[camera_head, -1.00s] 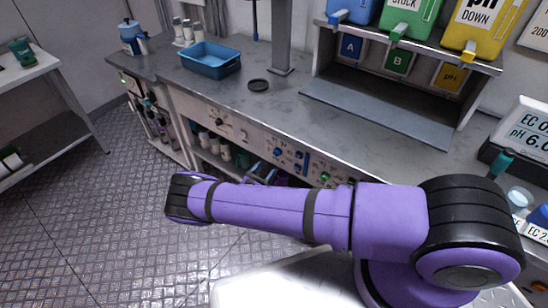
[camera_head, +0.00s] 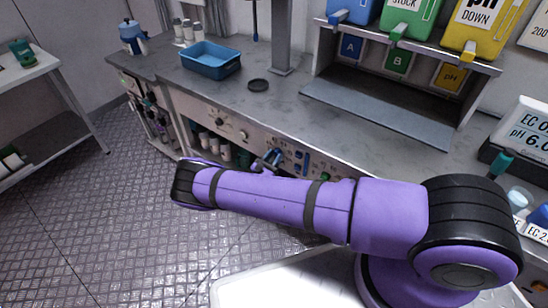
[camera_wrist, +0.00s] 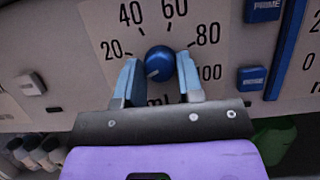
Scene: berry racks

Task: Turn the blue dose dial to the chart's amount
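The blue dose dial (camera_wrist: 159,63) is on the front panel in the wrist view, ringed by the numbers 20, 40, 60, 80 and 100. Its pale mark points to the lower left, below the 20; the scale there is hidden by my finger. My gripper (camera_wrist: 160,72) is open, with one blue-grey finger on each side of the dial and what looks like a narrow gap to each. In the head view my gripper (camera_head: 268,159) is at the bench's front panel, small and partly hidden behind my arm. A white sign (camera_head: 537,36) at the upper right shows "200" and is cut off.
A blue PRIME button (camera_wrist: 252,78) and a blue vertical gauge (camera_wrist: 287,50) are right of the dial. Blue, green and yellow (camera_head: 484,28) containers stand on the shelf above the bench. A blue tray (camera_head: 211,61) sits at the back left.

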